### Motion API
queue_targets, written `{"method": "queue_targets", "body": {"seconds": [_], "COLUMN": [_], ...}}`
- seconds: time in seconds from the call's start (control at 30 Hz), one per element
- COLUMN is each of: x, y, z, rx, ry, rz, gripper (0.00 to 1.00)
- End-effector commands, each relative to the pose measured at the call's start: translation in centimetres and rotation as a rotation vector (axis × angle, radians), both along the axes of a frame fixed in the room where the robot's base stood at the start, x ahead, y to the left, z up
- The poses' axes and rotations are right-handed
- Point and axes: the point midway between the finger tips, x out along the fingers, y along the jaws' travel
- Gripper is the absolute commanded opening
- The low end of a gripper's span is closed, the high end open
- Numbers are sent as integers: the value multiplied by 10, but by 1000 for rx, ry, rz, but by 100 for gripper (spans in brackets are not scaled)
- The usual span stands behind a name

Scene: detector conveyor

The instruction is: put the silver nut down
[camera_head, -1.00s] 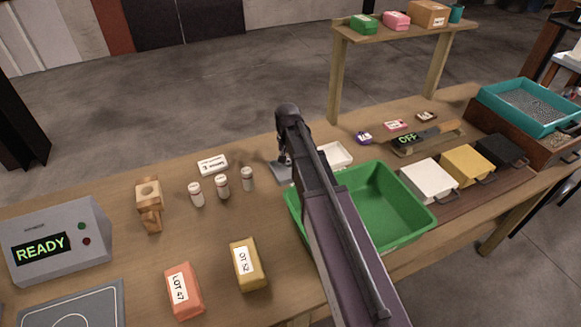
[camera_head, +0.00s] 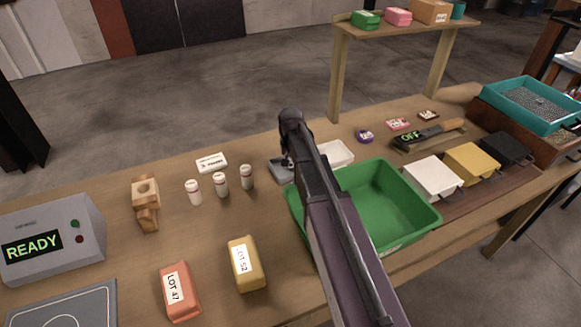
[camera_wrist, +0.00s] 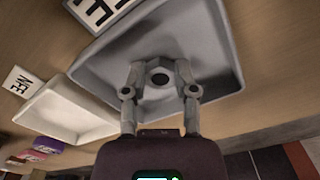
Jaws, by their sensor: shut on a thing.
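In the wrist view, the silver nut (camera_wrist: 160,76), a grey ring with a dark hole, sits between the fingertips of my gripper (camera_wrist: 160,82). My gripper is shut on it. Nut and fingertips are over a grey tray (camera_wrist: 215,45); I cannot tell whether the nut touches the tray floor. In the head view, my arm hides the nut and most of my gripper (camera_head: 288,162), and part of the grey tray (camera_head: 279,172) shows to the left of the arm.
A white tray (camera_head: 338,153) stands right beside the grey one. A green bin (camera_head: 415,232) is in front, partly behind my arm. Several white bottles (camera_head: 220,184) stand to the left, with a white label card (camera_head: 211,162) behind them.

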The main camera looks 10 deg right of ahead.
Motion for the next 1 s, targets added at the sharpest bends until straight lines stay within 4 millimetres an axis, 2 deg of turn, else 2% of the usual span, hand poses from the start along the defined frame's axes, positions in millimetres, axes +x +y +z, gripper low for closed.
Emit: {"method": "queue_targets", "body": {"seconds": [0.37, 0.4, 0.5, 1.0], "x": [0, 0, 0, 0], "y": [0, 0, 0, 0], "z": [-4, -3, -3, 0], "rx": [0, 0, 0, 0], "ry": [0, 0, 0, 0], "rz": [0, 0, 0, 0], "gripper": [0, 46, 72, 72]}}
